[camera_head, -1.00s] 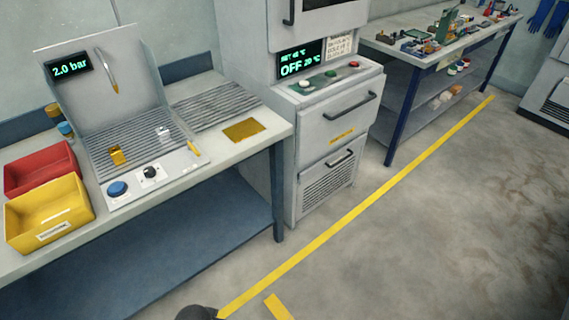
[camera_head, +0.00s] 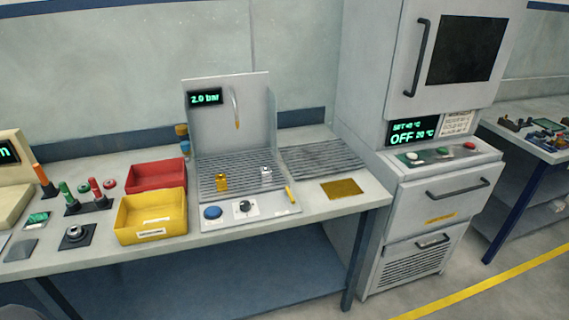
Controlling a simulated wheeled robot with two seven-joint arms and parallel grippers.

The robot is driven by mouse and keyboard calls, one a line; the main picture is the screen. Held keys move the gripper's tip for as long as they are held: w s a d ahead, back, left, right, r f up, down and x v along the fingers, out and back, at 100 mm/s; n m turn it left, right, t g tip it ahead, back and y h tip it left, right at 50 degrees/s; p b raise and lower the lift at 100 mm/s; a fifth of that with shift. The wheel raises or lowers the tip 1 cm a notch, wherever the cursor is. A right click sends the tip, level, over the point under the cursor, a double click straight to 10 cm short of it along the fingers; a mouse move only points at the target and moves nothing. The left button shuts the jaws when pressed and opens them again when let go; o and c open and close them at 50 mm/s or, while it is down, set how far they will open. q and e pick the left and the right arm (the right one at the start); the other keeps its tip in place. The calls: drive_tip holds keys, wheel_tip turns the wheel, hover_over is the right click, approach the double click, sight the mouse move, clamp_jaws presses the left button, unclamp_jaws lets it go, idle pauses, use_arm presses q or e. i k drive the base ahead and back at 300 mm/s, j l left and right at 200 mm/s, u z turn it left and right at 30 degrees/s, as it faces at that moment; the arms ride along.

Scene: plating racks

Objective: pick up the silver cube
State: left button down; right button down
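A small silver cube (camera_head: 266,175) sits on the ribbed grate of the grey station (camera_head: 228,128) on the workbench. It is on the right part of the grate. A gold-coloured block (camera_head: 222,182) sits to its left on the same grate, apart from it. Neither of my grippers shows in the head view, so I cannot see whether they are open or shut.
A red bin (camera_head: 157,176) and a yellow bin (camera_head: 151,217) stand left of the station. Right of it are a ribbed mat (camera_head: 322,161) and a gold pad (camera_head: 342,189). A tall grey cabinet (camera_head: 428,190) closes off the bench's right end. Small tools crowd the far left.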

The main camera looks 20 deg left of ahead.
sight(266, 172)
drive_tip(key=u, duration=1.25)
drive_tip(key=i+j+z, duration=0.2)
drive_tip(key=j, duration=0.35)
drive_tip(key=j+z, duration=0.2)
drive_tip(key=j, duration=0.35)
drive_tip(key=j+z, duration=0.2)
drive_tip(key=j, duration=0.35)
drive_tip(key=i+j, duration=0.05)
